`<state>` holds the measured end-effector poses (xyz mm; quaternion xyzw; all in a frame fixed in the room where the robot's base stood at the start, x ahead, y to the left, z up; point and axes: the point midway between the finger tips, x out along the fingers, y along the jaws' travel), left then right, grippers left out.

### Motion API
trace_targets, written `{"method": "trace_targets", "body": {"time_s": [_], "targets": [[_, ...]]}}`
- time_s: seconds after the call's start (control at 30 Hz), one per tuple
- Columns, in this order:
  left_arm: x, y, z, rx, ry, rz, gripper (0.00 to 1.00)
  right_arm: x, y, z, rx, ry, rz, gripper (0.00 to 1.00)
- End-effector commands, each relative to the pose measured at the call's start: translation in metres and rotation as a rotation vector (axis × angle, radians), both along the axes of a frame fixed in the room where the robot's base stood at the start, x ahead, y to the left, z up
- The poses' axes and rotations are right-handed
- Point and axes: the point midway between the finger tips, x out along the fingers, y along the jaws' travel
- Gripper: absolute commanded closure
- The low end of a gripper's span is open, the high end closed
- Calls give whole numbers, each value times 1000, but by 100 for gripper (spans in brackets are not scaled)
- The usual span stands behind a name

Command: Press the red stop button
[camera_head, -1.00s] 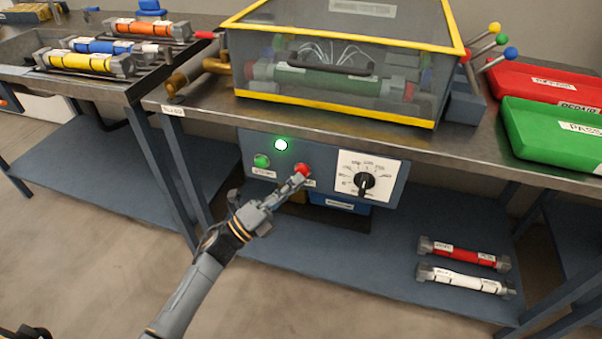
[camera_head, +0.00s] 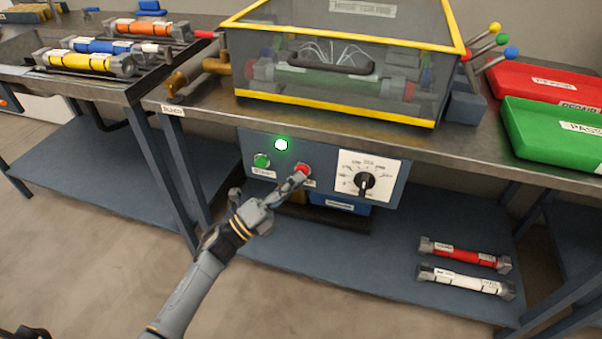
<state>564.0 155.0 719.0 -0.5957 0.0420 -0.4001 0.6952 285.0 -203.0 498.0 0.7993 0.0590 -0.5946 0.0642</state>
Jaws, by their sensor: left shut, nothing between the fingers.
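The red stop button (camera_head: 303,169) is on the blue-grey control panel (camera_head: 320,159) under the bench top. My left gripper (camera_head: 296,178) is shut and empty. Its fingertips are at the lower left edge of the red button and overlap it in the picture. I cannot tell whether they touch or press it. A green button (camera_head: 261,160) is to the left on the same panel, below a lit green lamp (camera_head: 281,145). A black dial (camera_head: 365,181) on a white scale is to the right. My right gripper does not show clearly.
The bench top's front edge (camera_head: 300,128) overhangs the panel. A yellow-edged clear box (camera_head: 330,112) stands above it. Red (camera_head: 465,255) and white (camera_head: 465,281) cylinders lie on the lower shelf, with red (camera_head: 520,84) and green (camera_head: 540,135) trays at the right.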

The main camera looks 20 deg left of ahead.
Motion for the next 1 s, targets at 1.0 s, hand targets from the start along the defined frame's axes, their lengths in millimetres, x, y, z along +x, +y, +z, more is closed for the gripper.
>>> {"method": "trace_targets", "body": {"time_s": [1.0], "targets": [[-6,1,1,1,1,0,100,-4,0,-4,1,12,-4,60]]}}
